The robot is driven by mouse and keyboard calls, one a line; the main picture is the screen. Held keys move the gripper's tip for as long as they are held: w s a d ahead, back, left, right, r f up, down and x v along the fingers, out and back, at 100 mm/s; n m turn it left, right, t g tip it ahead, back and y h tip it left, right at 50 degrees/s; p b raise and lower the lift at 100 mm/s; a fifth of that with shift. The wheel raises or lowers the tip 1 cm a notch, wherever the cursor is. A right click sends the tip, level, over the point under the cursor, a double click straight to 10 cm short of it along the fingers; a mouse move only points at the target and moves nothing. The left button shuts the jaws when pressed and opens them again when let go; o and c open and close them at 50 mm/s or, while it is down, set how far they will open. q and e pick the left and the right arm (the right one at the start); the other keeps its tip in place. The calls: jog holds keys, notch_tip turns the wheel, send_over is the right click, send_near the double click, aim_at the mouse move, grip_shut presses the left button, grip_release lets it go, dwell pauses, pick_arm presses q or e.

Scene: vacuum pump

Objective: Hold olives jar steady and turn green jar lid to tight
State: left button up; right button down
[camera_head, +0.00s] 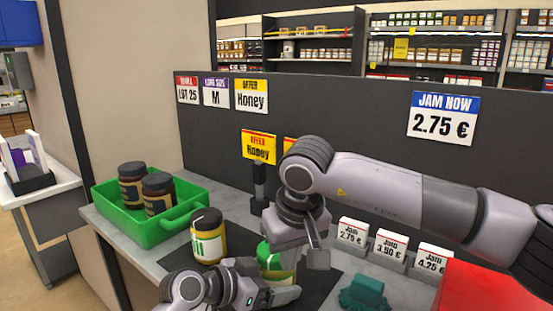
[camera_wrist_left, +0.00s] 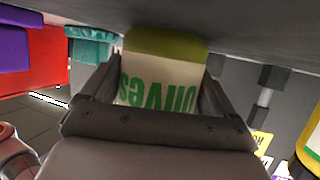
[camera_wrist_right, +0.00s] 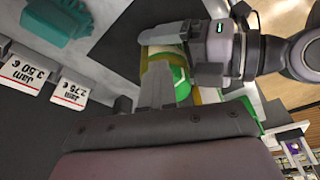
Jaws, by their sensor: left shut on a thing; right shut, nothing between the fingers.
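The olives jar (camera_head: 277,277) stands on the dark mat on the counter, with its green lid (camera_head: 266,255) on top. In the left wrist view its "Olives" label (camera_wrist_left: 150,88) appears upside down between the fingers. My left gripper (camera_head: 280,294) is shut around the jar's body from the near side. My right gripper (camera_head: 318,258) is shut and empty, at lid height beside the jar. In the right wrist view its closed fingers (camera_wrist_right: 157,80) overlap the lid (camera_wrist_right: 181,82) and hide part of it. I cannot tell whether they touch it.
A dark-lidded jar (camera_head: 208,240) stands to the left. A green crate (camera_head: 140,232) with two dark jars is farther left. Price cards (camera_head: 390,247), a teal object (camera_head: 364,294) and a red box (camera_head: 480,288) are to the right. A dark panel (camera_head: 330,110) rises behind.

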pick_arm(q)
jog(key=shift+s+d+r, duration=0.1)
jog(key=shift+s+d, duration=0.05)
jog(key=shift+d, duration=0.15)
pick_arm(e)
jog(key=shift+s+a+f, duration=0.4)
jog(key=shift+a+f, duration=0.15)
jog(key=shift+a, duration=0.4)
pick_arm(q)
jog(key=shift+r, duration=0.1)
pick_arm(e)
jog(key=shift+a, duration=0.15)
jog(key=shift+s, duration=0.45)
pick_arm(q)
jog(key=shift+a, duration=0.1)
pick_arm(e)
jog(key=shift+r, duration=0.1)
pick_arm(q)
jog(key=shift+w+a+f, duration=0.2)
jog(key=shift+f, duration=0.05)
pick_arm(e)
notch_tip(320, 180, up, 6)
send_over(275, 268)
jog(key=s, duration=0.3)
jog(key=shift+w+d+r, duration=0.15)
jog(key=shift+d, duration=0.1)
